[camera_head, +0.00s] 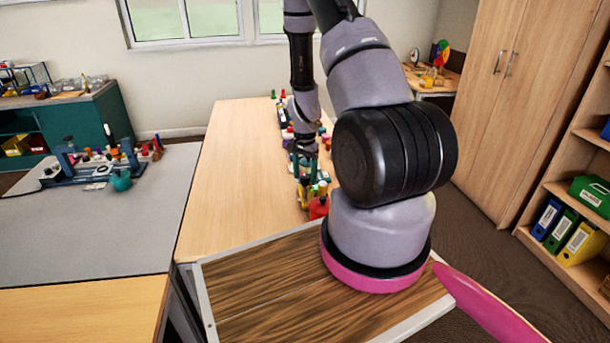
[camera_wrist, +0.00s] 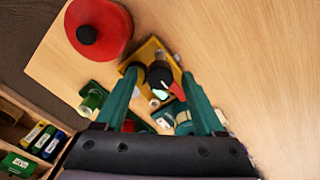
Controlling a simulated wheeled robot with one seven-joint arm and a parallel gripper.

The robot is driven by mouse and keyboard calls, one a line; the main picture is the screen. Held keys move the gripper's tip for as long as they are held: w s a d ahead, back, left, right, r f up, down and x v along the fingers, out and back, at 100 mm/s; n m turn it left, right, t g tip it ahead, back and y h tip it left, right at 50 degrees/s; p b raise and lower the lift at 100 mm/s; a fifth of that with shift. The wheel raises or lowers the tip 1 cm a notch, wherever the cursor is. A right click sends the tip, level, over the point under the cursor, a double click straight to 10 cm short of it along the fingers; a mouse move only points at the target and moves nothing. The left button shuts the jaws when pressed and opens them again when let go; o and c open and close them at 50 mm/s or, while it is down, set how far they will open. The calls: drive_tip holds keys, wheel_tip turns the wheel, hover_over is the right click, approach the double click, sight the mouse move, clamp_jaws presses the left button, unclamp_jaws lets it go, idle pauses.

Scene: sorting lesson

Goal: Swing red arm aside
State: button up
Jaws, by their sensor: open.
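My gripper (camera_wrist: 162,73) is open, its two teal fingers apart and pointing down at the table. Between and just beyond the fingertips in the wrist view are dark rounded parts (camera_wrist: 158,72) with a small red piece (camera_wrist: 178,91) beside them. This red piece may be the red arm; I cannot tell for sure. The parts are over a yellow base (camera_wrist: 148,50). I cannot tell whether a finger touches them. In the head view my gripper (camera_head: 305,170) is low over the row of items, and the red arm cannot be made out there.
A round red object with a black knob (camera_wrist: 100,28) stands close by; a red object also shows in the head view (camera_head: 319,207). Small green items (camera_wrist: 92,98) lie near the fingers. The wooden table (camera_head: 230,165) is clear on the left. Shelves (camera_head: 570,200) stand right.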

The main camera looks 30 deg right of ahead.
wheel_tip(320, 180, up, 11)
drive_tip(key=shift+f, duration=0.15)
idle(0.6)
wheel_tip(320, 180, up, 11)
drive_tip(key=n+t+y, duration=0.1)
drive_tip(key=t, duration=0.1)
hover_over(305, 177)
drive_tip(key=a, duration=0.4)
drive_tip(key=s+a+r+n+t, duration=0.1)
drive_tip(key=s+a+r, duration=0.1)
drive_tip(key=r, duration=0.3)
drive_tip(key=s+a+r+n, duration=0.1)
drive_tip(key=s+a+r, duration=0.1)
drive_tip(key=r, duration=0.4)
drive_tip(key=s+a+r+n+t, duration=0.2)
drive_tip(key=s+r, duration=0.5)
drive_tip(key=s+a+r+n+t+y, duration=0.1)
drive_tip(key=s+a+r+n+t, duration=0.1)
drive_tip(key=s+r, duration=0.4)
drive_tip(key=s, duration=0.2)
drive_tip(key=shift+s+a+r+n, duration=0.3)
drive_tip(key=shift+a+r+n, duration=0.05)
drive_tip(key=shift+a+n, duration=0.05)
